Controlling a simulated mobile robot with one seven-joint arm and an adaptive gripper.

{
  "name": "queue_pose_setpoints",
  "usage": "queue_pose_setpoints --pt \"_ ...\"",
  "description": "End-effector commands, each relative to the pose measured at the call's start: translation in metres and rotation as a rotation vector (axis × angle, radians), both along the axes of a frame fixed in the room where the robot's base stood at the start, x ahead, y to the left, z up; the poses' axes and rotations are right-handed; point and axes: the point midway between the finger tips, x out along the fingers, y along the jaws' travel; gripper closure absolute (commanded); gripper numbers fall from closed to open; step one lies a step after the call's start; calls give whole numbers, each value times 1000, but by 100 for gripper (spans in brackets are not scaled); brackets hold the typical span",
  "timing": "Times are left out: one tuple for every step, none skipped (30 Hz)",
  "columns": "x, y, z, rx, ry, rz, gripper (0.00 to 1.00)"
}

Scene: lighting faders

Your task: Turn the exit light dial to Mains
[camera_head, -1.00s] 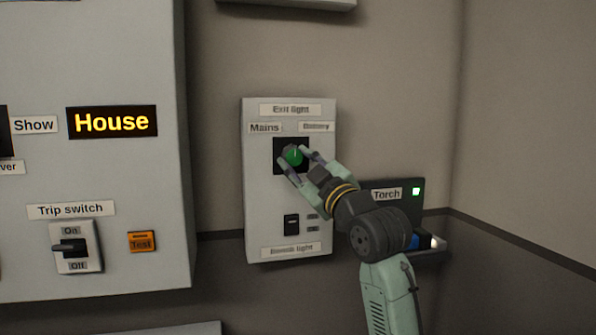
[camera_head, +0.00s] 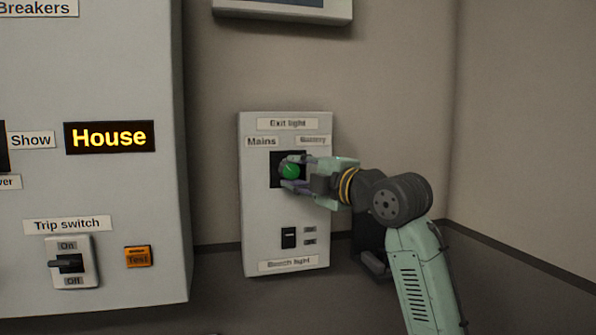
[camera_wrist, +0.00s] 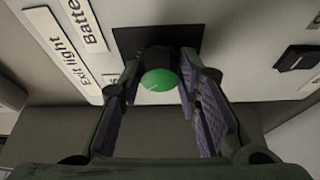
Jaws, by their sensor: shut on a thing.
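The exit light panel (camera_head: 263,212) is a pale box on the wall, with a Mains label (camera_head: 262,141) at upper left and a Battery label (camera_head: 313,140) at upper right. Its dial is a green-faced knob (camera_head: 290,171) on a black square plate. The knob also shows in the wrist view (camera_wrist: 158,80), with a thin pale mark on its face; which label the mark points at is hard to tell. My gripper (camera_head: 294,172) is shut on the knob from the right, one finger above and one below it. In the wrist view a finger lies on each side of the knob.
A dark rocker switch (camera_head: 289,238) sits lower on the same panel. To the left a large cabinet (camera_head: 165,190) carries the trip switch (camera_head: 68,262) and an orange test button (camera_head: 137,256). My arm hides most of the torch holder.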

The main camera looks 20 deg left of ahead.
Motion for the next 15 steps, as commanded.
queue_pose_setpoints --pt "-1 1 1 -14 -10 1 97" --pt "-1 1 1 -22 -15 2 97" --pt "-1 1 1 -31 -22 1 97" --pt "0 1 1 -37 -25 1 97" --pt "0 1 1 -42 -29 1 97" --pt "0 1 1 -48 -33 1 97" --pt "0 1 1 -52 -35 1 97" --pt "0 1 1 -54 -37 1 97" --pt "0 1 1 -58 -39 1 97" --pt "0 1 1 -60 -40 1 97" --pt "0 1 1 -60 -41 1 97" --pt "0 1 0 -62 -41 1 97" --pt "0 1 0 -62 -42 1 97" --pt "0 1 0 -62 -42 1 97" --pt "0 1 0 -62 -42 1 97"
